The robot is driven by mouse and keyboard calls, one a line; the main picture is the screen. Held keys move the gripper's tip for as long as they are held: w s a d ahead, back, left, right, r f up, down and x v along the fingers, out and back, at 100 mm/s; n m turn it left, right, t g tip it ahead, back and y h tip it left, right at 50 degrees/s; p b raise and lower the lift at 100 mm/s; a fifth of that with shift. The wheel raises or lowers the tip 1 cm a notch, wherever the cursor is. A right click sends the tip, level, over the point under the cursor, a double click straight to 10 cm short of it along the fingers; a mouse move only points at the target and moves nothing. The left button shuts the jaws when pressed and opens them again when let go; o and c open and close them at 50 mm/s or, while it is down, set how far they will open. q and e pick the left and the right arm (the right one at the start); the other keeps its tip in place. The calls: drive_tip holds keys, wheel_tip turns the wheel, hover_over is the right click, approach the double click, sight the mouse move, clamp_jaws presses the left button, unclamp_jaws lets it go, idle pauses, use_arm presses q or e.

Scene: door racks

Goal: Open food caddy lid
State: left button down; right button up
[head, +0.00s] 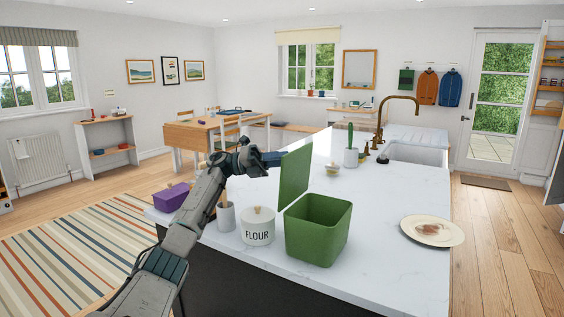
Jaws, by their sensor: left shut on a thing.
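The green food caddy (318,232) stands on the white worktop, its top open so that part of the inside shows. Its green lid (295,177) stands roughly upright at the left back side of the caddy. My left gripper (278,158) is at the upper left edge of the lid, shut on it. The fingertips are small here and partly hard to make out. My right gripper is not in view.
A white flour jar (258,232), a pale utensil pot (226,217) and a purple box (171,198) stand left of the caddy. A plate with brown remains (432,231) lies to the right. The worktop (375,215) between caddy and plate is clear.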

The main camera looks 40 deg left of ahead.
use_arm(q)
drive_tip(key=c, duration=1.2)
unclamp_jaws()
drive_tip(key=b+v, duration=0.2)
drive_tip(key=v, duration=0.8)
drive_tip(key=shift+s+a, duration=0.2)
drive_tip(key=shift+a, duration=0.1)
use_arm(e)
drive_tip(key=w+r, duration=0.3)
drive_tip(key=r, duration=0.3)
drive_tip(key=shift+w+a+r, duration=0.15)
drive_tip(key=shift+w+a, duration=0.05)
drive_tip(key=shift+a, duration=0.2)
use_arm(q)
drive_tip(key=shift+f, duration=0.15)
